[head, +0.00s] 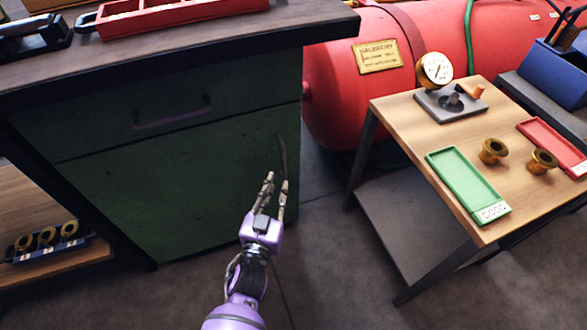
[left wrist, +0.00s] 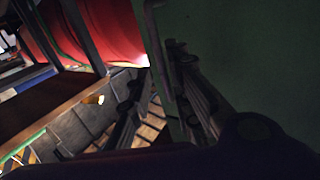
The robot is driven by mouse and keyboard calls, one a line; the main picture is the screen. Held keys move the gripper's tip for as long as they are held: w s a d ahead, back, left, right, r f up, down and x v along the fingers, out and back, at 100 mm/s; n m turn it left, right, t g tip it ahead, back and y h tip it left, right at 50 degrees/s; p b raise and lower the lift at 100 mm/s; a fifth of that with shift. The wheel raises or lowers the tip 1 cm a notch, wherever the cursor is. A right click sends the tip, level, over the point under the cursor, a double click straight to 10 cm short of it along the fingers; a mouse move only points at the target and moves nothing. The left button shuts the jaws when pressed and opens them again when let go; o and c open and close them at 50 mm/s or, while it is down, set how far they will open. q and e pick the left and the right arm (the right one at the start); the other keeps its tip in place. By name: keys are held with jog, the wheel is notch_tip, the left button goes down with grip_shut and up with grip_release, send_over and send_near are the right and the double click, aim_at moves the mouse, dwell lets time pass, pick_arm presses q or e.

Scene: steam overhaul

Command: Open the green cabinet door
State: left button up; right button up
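The green cabinet door (head: 200,190) is closed, below a dark drawer front (head: 150,125). A thin upright dark handle (head: 282,155) is near the door's right edge. My left gripper (head: 276,181) is in front of the door, with its fingertips just below the handle in the picture. Its fingers are apart, with nothing seen between them. In the left wrist view the fingers (left wrist: 160,100) also show apart, one close beside the green door surface (left wrist: 240,50). Whether a finger touches the handle cannot be told. My right gripper is not in view.
A wooden table (head: 400,100) at the right holds a green tray (head: 468,185), a red tray (head: 552,147), brass parts (head: 493,151) and a gauge (head: 435,70). A red tank (head: 335,90) is behind. Bare floor (head: 330,270) lies between cabinet and table.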

aim_at(283, 169)
pick_arm(q)
jog(key=b+x, duration=0.2)
jog(key=x, duration=0.4)
jog(key=shift+w+d, duration=0.1)
jog(key=shift+w, duration=0.25)
jog(key=shift+w+d+r, duration=0.15)
jog(key=shift+w, duration=0.4)
grip_shut()
